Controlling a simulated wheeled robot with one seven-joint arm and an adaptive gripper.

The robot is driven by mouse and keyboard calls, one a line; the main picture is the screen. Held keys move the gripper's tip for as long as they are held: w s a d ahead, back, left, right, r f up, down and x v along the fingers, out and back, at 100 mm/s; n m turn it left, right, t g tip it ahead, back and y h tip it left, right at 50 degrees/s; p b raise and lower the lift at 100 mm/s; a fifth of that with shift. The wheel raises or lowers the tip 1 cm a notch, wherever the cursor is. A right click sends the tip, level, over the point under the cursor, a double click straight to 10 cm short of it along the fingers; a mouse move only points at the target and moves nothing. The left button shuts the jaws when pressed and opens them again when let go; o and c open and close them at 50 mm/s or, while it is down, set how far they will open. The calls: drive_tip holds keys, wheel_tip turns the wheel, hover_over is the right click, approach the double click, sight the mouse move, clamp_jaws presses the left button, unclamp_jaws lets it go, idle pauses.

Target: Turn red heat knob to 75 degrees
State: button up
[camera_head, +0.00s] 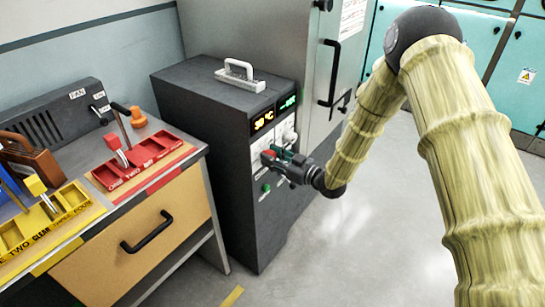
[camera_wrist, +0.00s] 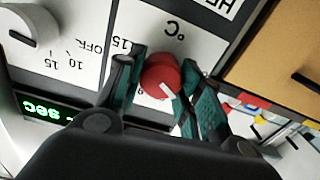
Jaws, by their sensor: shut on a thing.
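The red heat knob (camera_wrist: 160,76) is on the front panel of a dark grey cabinet, and a white pointer mark shows on its face in the wrist view. In the head view the knob (camera_head: 268,157) is partly hidden by my gripper (camera_head: 276,156). My gripper (camera_wrist: 162,85) is shut on the knob, with one green-padded finger on each side of it. Part of the dial scale around the knob is hidden by my fingers.
A white timer knob (camera_wrist: 35,28) and a green display (camera_wrist: 48,110) are beside the red knob. The dark cabinet (camera_head: 195,95) carries a white handle on top. A workbench with red (camera_head: 140,162) and yellow (camera_head: 45,220) lever trays stands at left. Open floor lies at right.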

drive_tip(key=o, duration=1)
drive_tip(key=shift+o, duration=0.2)
drive_tip(key=shift+d, duration=0.1)
drive_tip(key=v, duration=1.2)
